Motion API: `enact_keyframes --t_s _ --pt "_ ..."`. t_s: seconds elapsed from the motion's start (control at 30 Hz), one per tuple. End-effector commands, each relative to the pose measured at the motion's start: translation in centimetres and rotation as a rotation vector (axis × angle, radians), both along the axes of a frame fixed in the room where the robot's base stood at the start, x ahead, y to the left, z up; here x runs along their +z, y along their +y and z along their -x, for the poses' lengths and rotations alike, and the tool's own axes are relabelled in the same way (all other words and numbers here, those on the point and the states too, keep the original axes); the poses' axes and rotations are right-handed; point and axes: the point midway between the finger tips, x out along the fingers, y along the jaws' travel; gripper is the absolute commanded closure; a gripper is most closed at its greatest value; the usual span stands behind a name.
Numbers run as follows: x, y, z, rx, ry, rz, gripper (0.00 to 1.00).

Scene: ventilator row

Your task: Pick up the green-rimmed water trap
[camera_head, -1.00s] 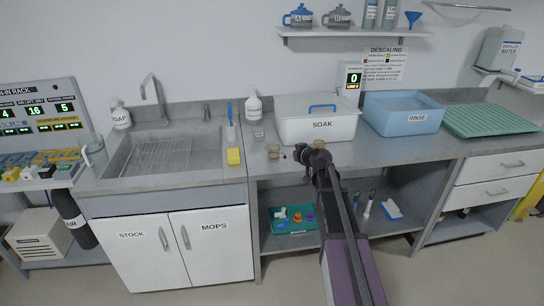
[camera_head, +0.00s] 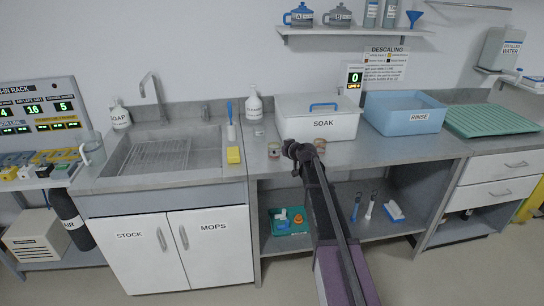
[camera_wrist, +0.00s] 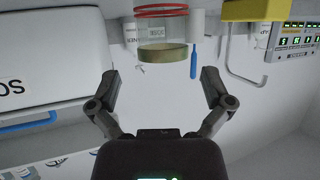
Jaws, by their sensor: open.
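A small clear jar (camera_head: 274,149), which looks like the water trap, stands on the counter left of my gripper. In the wrist view, which looks upside down, the jar (camera_wrist: 162,32) has an olive-green band on the end nearer my gripper and red rings at the other end. My gripper (camera_head: 291,149) is open and empty. In the wrist view its fingers (camera_wrist: 160,80) are spread to either side of the jar's line, with the jar beyond the fingertips and not touched. A second small jar (camera_head: 320,146) with a brownish top stands right of my gripper, partly hidden by my arm.
The white SOAK tub (camera_head: 322,124) stands behind my gripper, with the blue RINSE tub (camera_head: 403,117) to its right. A yellow sponge (camera_head: 234,155) and the sink (camera_head: 150,153) are to the left. A white bottle (camera_head: 254,105) stands behind the jar. A teal tray (camera_head: 287,232) lies on the lower shelf.

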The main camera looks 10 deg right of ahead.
Motion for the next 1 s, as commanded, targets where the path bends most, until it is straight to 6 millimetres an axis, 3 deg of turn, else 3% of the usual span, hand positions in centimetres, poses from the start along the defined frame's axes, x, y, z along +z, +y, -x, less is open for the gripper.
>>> enact_keyframes --t_s 0.33,0.73,1.0 --pt "-0.1 0.0 -0.2 -0.001 0.0 0.0 0.0" --pt "-1.7 1.5 -3.8 -0.002 0.0 0.001 0.0" --pt "-1.9 1.9 -4.4 -0.002 0.0 0.001 0.0"
